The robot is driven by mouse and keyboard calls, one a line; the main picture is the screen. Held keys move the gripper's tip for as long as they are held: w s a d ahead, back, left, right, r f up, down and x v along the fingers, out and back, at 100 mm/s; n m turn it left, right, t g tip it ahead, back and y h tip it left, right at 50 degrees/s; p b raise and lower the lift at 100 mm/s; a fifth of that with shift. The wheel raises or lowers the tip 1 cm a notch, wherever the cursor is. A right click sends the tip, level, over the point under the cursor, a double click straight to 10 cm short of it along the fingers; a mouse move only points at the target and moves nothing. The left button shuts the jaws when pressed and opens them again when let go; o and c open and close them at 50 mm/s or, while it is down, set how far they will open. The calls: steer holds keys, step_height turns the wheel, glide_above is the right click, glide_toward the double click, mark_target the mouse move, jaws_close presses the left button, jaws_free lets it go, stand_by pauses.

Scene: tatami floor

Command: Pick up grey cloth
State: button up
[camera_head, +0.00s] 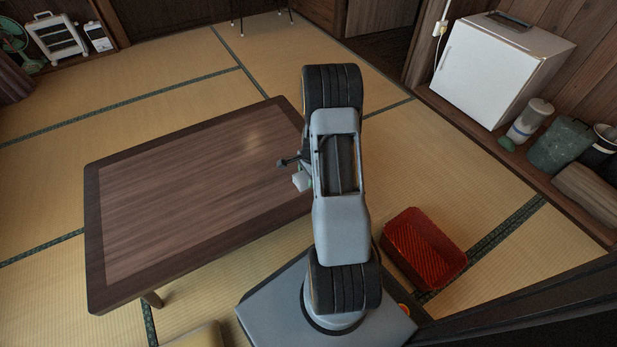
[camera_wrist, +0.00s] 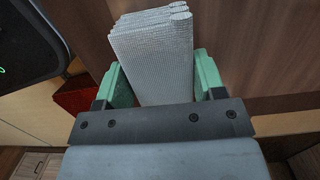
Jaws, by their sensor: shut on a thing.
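The grey cloth (camera_wrist: 152,60) is a folded, light grey, finely woven stack in the wrist view. My gripper (camera_wrist: 160,80) is shut on it, with a green finger pad on each side of the cloth. In the head view a small pale part of the cloth (camera_head: 301,181) shows at the left of my arm, over the right side of the low table. The rest of my gripper (camera_head: 304,178) is mostly hidden behind my arm there. I cannot tell how far the cloth is above the table top.
The low dark wooden table (camera_head: 180,190) has a bare top. A red basket (camera_head: 424,247) stands on the tatami to the right of my base. A white fridge (camera_head: 495,70), a bottle (camera_head: 530,120) and a green bin (camera_head: 560,145) stand along the right wall.

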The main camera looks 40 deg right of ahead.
steer(key=shift+r, duration=0.1)
step_height(320, 180, up, 4)
steer(key=shift+s+f+p, duration=0.1)
steer(key=shift+p, duration=0.9)
steer(key=s+a+r+p, duration=0.2)
steer(key=s+r+p, duration=0.1)
steer(key=s, duration=0.3)
steer(key=s+a+r+p, duration=0.3)
steer(key=s+r, duration=0.3)
steer(key=shift+s+a, duration=0.25)
steer(key=shift+s, duration=0.15)
